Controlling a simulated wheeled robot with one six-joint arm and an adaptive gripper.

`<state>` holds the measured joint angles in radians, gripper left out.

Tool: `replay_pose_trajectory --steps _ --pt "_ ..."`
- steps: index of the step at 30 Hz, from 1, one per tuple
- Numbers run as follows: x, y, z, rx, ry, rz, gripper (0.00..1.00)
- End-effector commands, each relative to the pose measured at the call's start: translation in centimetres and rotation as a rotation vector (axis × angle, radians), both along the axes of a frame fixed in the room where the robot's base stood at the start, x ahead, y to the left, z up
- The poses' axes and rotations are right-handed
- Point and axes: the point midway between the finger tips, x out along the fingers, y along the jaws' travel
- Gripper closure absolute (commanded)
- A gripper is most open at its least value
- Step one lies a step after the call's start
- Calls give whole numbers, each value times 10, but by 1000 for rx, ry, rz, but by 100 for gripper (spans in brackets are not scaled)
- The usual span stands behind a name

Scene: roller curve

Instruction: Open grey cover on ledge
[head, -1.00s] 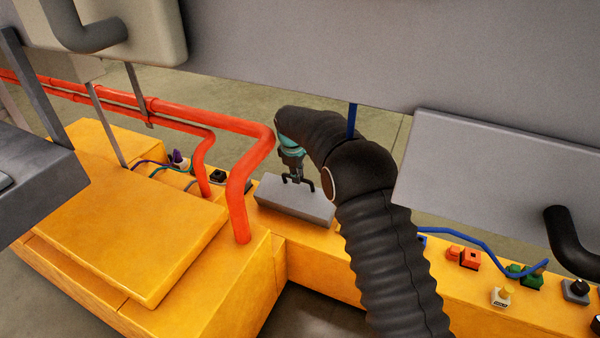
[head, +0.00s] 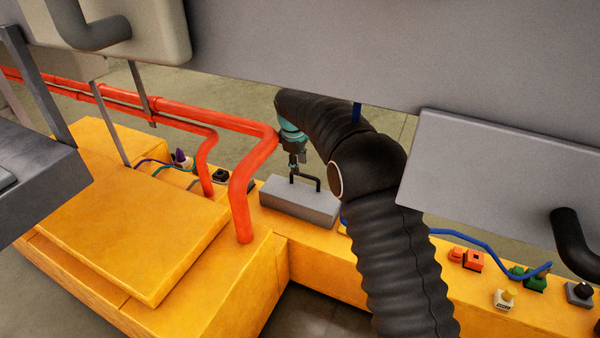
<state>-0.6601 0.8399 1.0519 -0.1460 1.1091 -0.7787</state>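The grey cover (head: 300,205) is a box-like lid on the yellow ledge (head: 315,244), in the middle of the head view. It lies flat on the ledge and looks shut. A black bar handle (head: 307,180) stands on its top. My gripper (head: 294,168) points down just above the left end of the handle. The fingers look close together and small in the picture. I cannot tell whether they touch the handle or are shut. My black ribbed arm reaches in from the lower right and passes close to the right side of the cover.
Red pipes (head: 240,195) run down to the ledge left of the cover. A large grey panel (head: 300,50) hangs above, with a lower grey box (head: 490,170) at right. Blue cable (head: 480,242) and several coloured switches (head: 473,261) sit on the ledge at right.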

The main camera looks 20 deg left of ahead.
Motion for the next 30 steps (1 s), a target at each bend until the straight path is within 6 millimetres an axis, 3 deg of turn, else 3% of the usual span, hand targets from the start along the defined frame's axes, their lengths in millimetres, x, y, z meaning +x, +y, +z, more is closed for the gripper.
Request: replay_pose_trajectory --steps 6,12,24,30 --pt "-8 2 38 1 -1 1 61" --pt "-12 2 55 0 1 2 61" --pt "-12 2 58 -1 1 2 61" --pt "-10 1 45 -2 2 1 61"
